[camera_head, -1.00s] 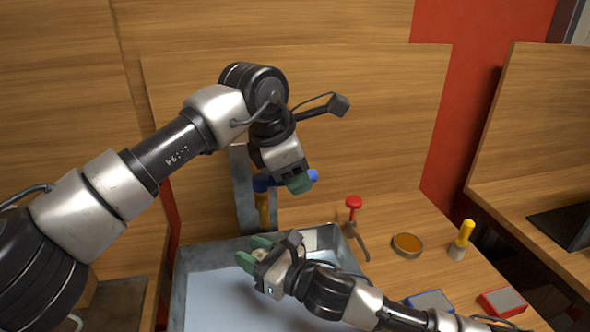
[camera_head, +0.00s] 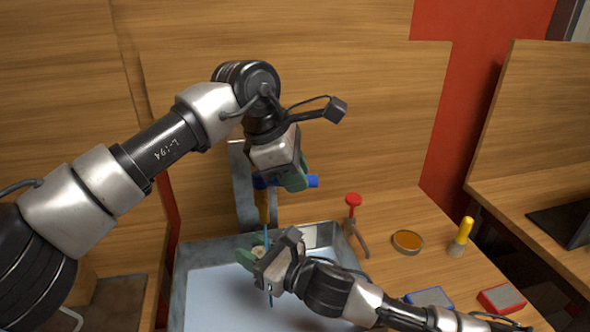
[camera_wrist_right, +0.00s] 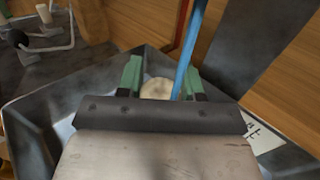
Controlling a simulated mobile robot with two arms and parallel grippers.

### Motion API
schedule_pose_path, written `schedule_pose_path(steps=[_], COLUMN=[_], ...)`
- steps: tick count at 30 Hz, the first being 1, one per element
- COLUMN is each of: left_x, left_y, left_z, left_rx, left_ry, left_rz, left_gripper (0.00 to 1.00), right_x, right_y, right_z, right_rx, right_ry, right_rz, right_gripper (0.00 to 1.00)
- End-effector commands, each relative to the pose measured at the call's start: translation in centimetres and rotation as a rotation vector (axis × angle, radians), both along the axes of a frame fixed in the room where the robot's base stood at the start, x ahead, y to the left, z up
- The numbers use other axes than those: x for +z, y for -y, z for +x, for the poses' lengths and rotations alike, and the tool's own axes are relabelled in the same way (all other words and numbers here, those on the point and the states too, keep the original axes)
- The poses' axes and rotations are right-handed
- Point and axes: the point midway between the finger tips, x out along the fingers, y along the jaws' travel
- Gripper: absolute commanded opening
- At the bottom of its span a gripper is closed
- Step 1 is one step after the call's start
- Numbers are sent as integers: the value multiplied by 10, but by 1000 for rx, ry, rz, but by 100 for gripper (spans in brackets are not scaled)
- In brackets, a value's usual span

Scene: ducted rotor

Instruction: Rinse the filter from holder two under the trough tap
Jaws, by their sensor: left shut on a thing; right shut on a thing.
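The trough tap has a blue lever (camera_head: 312,181) and a brass spout (camera_head: 263,205) on a grey upright behind the metal trough (camera_head: 180,285). My left gripper (camera_head: 297,182) is shut on the lever, which it partly hides. A thin blue water stream (camera_head: 267,238) runs down from the spout; it also shows in the right wrist view (camera_wrist_right: 191,50). My right gripper (camera_head: 252,251) is over the trough under the spout, shut on a round cream filter (camera_wrist_right: 156,88). In the wrist view the stream meets or passes the filter's right edge; I cannot tell which.
Right of the trough are a red-topped tool (camera_head: 353,202), a round dish with orange contents (camera_head: 407,242), a yellow-handled brush (camera_head: 462,238), a blue-edged block (camera_head: 430,297) and a red-edged block (camera_head: 502,299). A wooden panel (camera_head: 370,120) stands close behind the tap.

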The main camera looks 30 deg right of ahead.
Motion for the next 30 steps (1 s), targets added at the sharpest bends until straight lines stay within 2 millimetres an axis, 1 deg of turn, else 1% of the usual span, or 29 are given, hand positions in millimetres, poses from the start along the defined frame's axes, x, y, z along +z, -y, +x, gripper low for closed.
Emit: schedule_pose_path(steps=[5,6,11,19,22,26,30], left_x=[1,1,1,1,6,24,52], left_y=[0,0,0,0,-2,-10,-23], left_z=[1,1,0,0,1,2,4], left_rx=[1,1,2,3,4,4,5], left_ry=[2,3,2,1,2,3,4], left_rz=[-2,-2,-2,-1,-1,-2,-2], left_gripper=[0,24,48,48,48,48,48], right_x=[0,0,0,0,0,0,0], right_y=[0,0,0,0,0,0,0], right_z=[0,0,0,0,0,0,0], right_rx=[0,0,0,0,0,0,0], right_ry=[0,0,0,0,0,0,0], right_rz=[0,0,0,0,0,0,0], right_gripper=[13,13,13,13,13,13,13])
